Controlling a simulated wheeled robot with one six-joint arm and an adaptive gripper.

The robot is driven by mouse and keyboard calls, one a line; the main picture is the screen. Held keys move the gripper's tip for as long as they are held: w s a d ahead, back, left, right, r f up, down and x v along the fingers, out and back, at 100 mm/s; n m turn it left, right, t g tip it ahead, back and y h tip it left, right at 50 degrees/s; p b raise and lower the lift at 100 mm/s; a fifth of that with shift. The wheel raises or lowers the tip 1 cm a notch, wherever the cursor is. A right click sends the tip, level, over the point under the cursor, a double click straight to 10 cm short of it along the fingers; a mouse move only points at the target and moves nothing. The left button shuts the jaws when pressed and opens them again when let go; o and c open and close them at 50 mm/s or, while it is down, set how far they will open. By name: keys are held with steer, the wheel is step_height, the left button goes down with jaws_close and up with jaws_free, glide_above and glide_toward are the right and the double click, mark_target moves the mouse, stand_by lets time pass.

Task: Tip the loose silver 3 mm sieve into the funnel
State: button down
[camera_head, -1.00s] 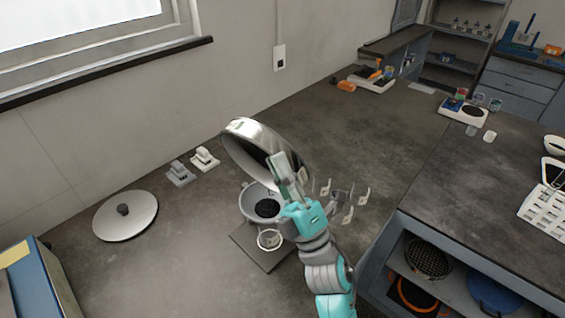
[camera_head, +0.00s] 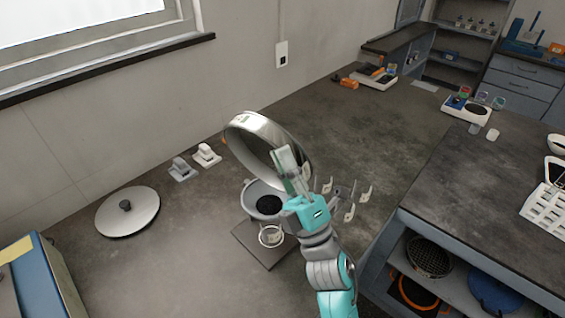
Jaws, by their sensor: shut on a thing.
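The silver sieve (camera_head: 250,128) is held up, steeply tilted, above and behind the funnel, with its open side turned toward the lower left. My gripper (camera_head: 283,158) is shut on the sieve's near right rim. The grey funnel (camera_head: 249,199) stands on a dark base plate, and dark material shows in its mouth. A small clear jar (camera_head: 270,236) is at the front of the funnel stand. The sieve's mesh and any contents cannot be made out clearly. My arm hides part of the funnel's right side.
A round metal lid (camera_head: 127,212) lies on the bench at left. Two small clamp-like blocks (camera_head: 207,154) stand near the wall. Several pale hooked holders (camera_head: 349,212) stand right of my wrist.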

mark_target(304, 153)
steer(key=w+m+t+h, duration=0.1)
steer(key=m+h, duration=0.1)
steer(key=w+d+r+m+h, duration=0.1)
steer(key=m+h, duration=0.1)
steer(key=w+d+m+t+h, duration=0.1)
steer(key=m+h, duration=0.1)
steer(key=shift+w+r+m+t, duration=0.15)
steer(key=shift+m+t, duration=0.15)
steer(key=shift+m, duration=0.1)
steer(key=shift+w+d+r+m+t+h, duration=0.15)
steer(key=shift+w+d+m+t+h, duration=0.15)
steer(key=shift+m+h, duration=0.45)
